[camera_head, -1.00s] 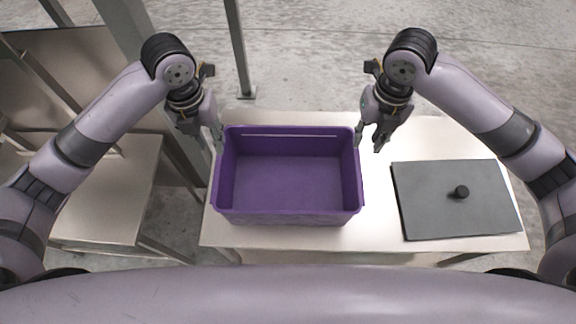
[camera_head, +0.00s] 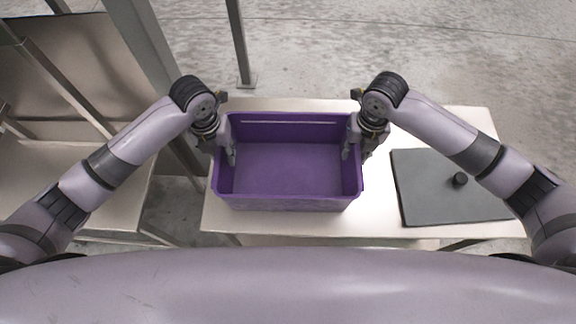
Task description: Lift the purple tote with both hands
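The purple tote (camera_head: 285,203) is an empty, open-topped box sitting level on the pale table. My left gripper (camera_head: 226,153) is at its left wall, with a finger showing inside the tote. My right gripper (camera_head: 354,153) is at its right wall, also with a finger inside. Both reach down over the side rims towards the back half of the tote. The outer fingers are largely hidden by the walls and wrists, so I cannot tell whether either gripper is closed on its wall.
A dark grey plate with a black knob (camera_head: 459,180) lies on the table (camera_head: 380,215) just right of the tote. A metal post (camera_head: 150,70) and another pale table (camera_head: 95,190) stand to the left. Open floor lies behind.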

